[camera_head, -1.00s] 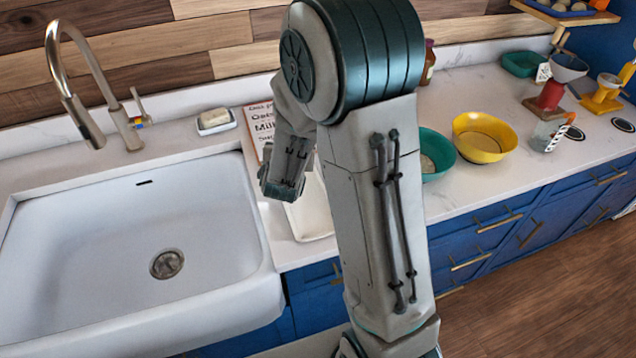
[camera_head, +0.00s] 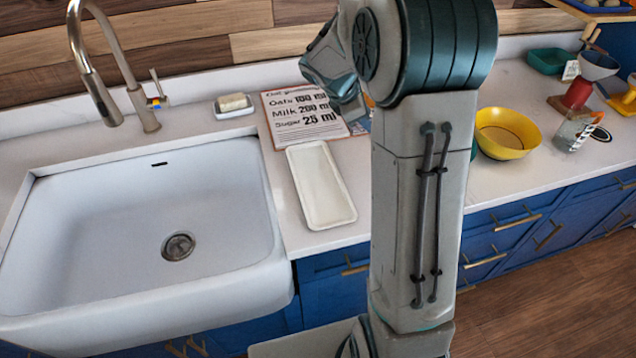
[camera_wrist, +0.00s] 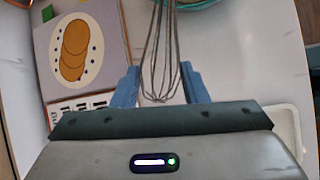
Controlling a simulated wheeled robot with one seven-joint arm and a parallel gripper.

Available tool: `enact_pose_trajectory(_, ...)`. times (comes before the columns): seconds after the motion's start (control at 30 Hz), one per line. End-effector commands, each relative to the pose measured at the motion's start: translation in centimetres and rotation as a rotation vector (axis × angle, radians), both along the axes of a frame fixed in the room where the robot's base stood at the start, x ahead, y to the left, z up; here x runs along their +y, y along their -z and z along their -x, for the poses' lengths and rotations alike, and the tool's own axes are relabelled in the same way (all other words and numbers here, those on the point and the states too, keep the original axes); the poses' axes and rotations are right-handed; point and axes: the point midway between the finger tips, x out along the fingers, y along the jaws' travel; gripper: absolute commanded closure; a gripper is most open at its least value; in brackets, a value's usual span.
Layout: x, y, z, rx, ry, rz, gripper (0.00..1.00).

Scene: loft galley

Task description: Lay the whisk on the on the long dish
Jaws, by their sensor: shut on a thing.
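The whisk (camera_wrist: 168,50) shows in the wrist view as thin wire loops between the two blue fingers of my gripper (camera_wrist: 160,88). My gripper is shut on it. The whisk runs away toward the top of the view, and its far end is out of frame. The long dish (camera_head: 318,187) is a shallow white rectangular tray on the counter, right of the sink, and it looks empty. What seems to be its pale rim (camera_wrist: 290,122) shows at the right of the wrist view. In the head view my arm hides my gripper and the whisk.
A recipe board (camera_head: 303,113) lies behind the dish. A soap dish (camera_head: 234,106) and the faucet (camera_head: 115,70) stand behind the sink (camera_head: 150,235). A yellow bowl (camera_head: 506,134) stands to the right of my arm. A teal bowl's edge (camera_wrist: 200,3) shows in the wrist view.

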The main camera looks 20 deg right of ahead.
Motion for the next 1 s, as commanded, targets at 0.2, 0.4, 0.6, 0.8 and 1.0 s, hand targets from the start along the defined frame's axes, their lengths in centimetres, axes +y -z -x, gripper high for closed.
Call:
enact_pose_trajectory(0.2,1.5,0.6,0.6,-0.168,0.484,-0.261,0.95)
enact_pose_trajectory(0.4,4.5,-0.2,-0.6,-0.303,0.693,-0.373,0.95)
enact_pose_trajectory(0.6,7.0,0.3,-1.4,-0.330,0.731,-0.396,0.95)
enact_pose_trajectory(0.8,11.5,2.9,-2.2,-0.329,0.728,-0.393,0.95)
enact_pose_trajectory(1.0,15.3,5.3,-3.0,-0.331,0.729,-0.393,0.95)
